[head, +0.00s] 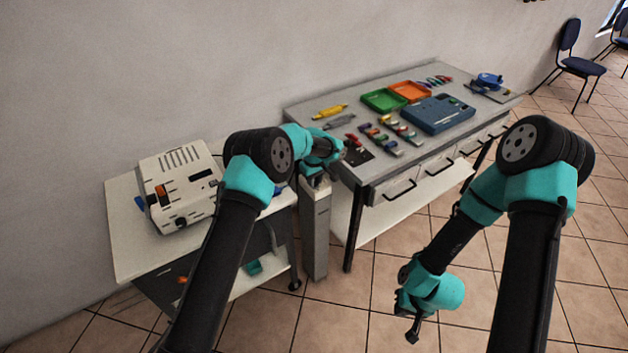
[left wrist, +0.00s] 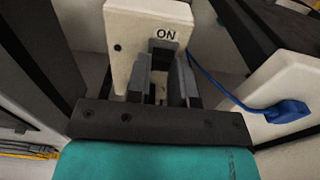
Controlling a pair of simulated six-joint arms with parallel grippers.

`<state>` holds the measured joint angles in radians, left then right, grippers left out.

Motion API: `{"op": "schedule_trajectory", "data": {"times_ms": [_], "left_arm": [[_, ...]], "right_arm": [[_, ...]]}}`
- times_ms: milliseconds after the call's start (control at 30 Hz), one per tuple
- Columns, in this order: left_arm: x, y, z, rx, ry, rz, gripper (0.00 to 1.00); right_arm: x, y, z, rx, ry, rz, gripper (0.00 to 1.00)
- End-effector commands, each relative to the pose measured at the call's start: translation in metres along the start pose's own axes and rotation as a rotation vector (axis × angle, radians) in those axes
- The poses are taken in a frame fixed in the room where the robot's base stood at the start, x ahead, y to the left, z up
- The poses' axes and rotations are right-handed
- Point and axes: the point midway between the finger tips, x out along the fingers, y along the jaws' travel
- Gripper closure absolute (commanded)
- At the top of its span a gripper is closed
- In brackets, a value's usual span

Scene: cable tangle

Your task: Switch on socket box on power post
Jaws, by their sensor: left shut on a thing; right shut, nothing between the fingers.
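The grey power post (head: 315,235) stands on the floor between the cart and the workbench. My left gripper (head: 326,158) is at its top and hides most of the socket box in the head view. In the left wrist view the cream socket box (left wrist: 122,42) fills the top middle, with the word ON above a dark switch (left wrist: 163,47). My left gripper's fingers (left wrist: 161,80) reach to this switch and are shut on it; the tips partly cover it. My right gripper (head: 412,334) is shut and empty, hanging low over the floor, far from the post.
A blue plug (left wrist: 287,112) with a blue cable sits at a pale box right of the fingers. A cart (head: 125,240) with a cream device (head: 180,185) stands left of the post. The workbench (head: 300,112) with trays and tools stands right. Floor below my right arm is clear.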

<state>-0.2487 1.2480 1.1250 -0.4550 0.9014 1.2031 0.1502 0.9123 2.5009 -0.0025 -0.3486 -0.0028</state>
Motion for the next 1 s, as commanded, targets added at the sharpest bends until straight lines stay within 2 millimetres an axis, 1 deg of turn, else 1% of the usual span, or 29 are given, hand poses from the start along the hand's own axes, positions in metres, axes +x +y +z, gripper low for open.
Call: {"op": "schedule_trajectory", "data": {"times_ms": [300, 667, 700, 933, 1000], "left_arm": [[0.0001, -0.0007, 0.0027, 0.001, 0.096, -0.002, 1.0], [0.0, -0.0002, 0.0029, 0.001, 0.108, 0.0, 1.0], [0.0, -0.0002, 0.0029, 0.001, 0.108, 0.0, 0.75], [-0.0001, 0.0, 0.0029, 0.002, 0.108, 0.001, 0.53], [-0.0002, 0.0, 0.0029, 0.002, 0.108, 0.001, 0.53]], "right_arm": [[0.0, 0.0, 0.0, 0.0, 0.0, 0.0, 1.0], [0.0, 0.0, 0.0, 0.0, 0.0, 0.0, 1.0], [0.0, 0.0, 0.0, 0.0, 0.0, 0.0, 1.0], [0.0, 0.0, 0.0, 0.0, 0.0, 0.0, 1.0], [0.0, 0.0, 0.0, 0.0, 0.0, 0.0, 1.0]]}}
